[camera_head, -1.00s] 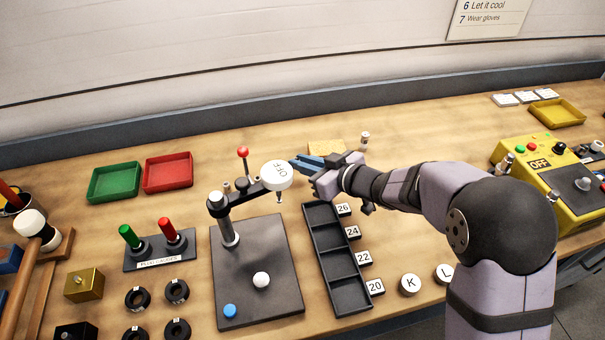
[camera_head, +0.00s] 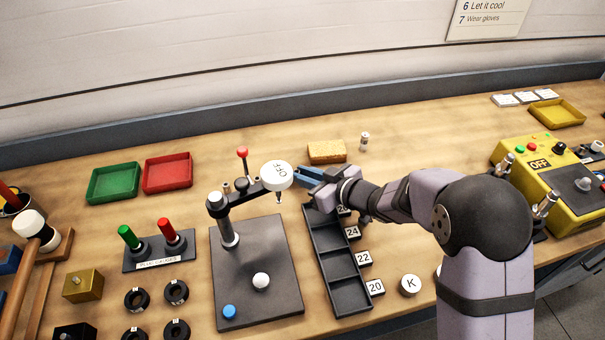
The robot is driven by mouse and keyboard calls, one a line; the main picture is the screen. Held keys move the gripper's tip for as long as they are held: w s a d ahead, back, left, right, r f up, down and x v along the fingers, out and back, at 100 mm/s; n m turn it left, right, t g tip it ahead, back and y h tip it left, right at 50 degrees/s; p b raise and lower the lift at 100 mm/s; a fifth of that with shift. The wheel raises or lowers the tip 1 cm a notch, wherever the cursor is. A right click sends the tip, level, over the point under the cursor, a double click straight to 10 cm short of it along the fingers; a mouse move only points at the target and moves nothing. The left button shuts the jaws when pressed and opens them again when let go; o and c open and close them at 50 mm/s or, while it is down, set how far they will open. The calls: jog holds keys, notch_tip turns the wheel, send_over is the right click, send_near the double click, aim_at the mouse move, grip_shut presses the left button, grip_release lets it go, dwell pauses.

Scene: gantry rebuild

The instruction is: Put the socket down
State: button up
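The finger gap is too small to make out, and I cannot see a socket between the fingers. A small silver cylinder (camera_head: 364,141), which may be a socket, stands upright behind my arm, apart from the gripper. The dark compartment tray (camera_head: 337,262) lies below the gripper, with labels 24, 22 and 20 along its right side. Its visible compartments look empty; my gripper hides part of its far end.
The post stands on a dark plate (camera_head: 255,285) with a white ball and a blue button. A yellow sponge-like block (camera_head: 327,152) lies behind the gripper. Green (camera_head: 115,182) and red (camera_head: 168,172) trays sit at left. A yellow control box (camera_head: 545,180) is at right.

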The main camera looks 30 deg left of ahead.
jog(key=shift+o, duration=1.2)
jog(key=shift+r, duration=0.15)
jog(key=shift+d+r, duration=0.1)
jog(key=shift+d, duration=0.05)
jog(key=v, duration=1.1)
jog(key=shift+s+d+r+b, duration=0.1)
jog(key=shift+d+r+b, duration=0.15)
jog(key=shift+b, duration=0.05)
